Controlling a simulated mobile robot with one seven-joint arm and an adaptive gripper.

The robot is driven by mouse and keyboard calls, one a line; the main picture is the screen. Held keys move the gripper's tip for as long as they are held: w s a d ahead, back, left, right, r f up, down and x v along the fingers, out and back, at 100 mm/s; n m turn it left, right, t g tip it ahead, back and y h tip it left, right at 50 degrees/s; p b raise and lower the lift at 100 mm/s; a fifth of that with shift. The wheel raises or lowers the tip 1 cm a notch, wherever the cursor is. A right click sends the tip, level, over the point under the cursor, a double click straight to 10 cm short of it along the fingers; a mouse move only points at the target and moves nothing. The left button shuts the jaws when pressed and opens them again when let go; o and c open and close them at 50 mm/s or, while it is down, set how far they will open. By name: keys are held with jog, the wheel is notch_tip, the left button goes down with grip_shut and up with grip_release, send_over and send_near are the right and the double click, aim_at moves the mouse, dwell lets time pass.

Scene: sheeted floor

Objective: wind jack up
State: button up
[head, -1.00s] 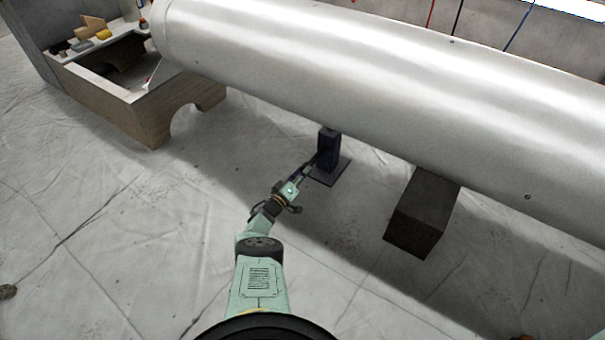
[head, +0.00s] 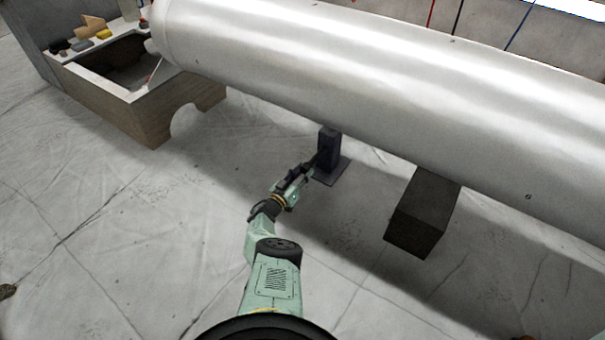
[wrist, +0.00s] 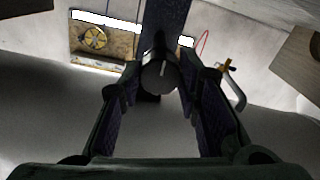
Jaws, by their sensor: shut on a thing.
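The jack is a dark upright post (head: 329,150) on a flat dark base plate (head: 333,176), under the big silver cylinder (head: 380,70). Its top is close beneath the cylinder; I cannot tell whether they touch. My gripper (head: 308,172) reaches the jack's near left side. In the wrist view, a dark round knob (wrist: 160,76) with a pale line on its face sits between the fingertips of my gripper (wrist: 158,85), in front of the jack post (wrist: 166,22). The fingers are shut on the knob.
A dark block (head: 420,215) stands under the cylinder to the right. A wooden bench (head: 150,118) with small items is at the upper left. The wrinkled sheeted floor (head: 120,240) is clear at left and front.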

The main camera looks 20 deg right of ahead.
dwell(0.5)
jog(key=o, duration=1.1)
jog(key=shift+o, duration=0.2)
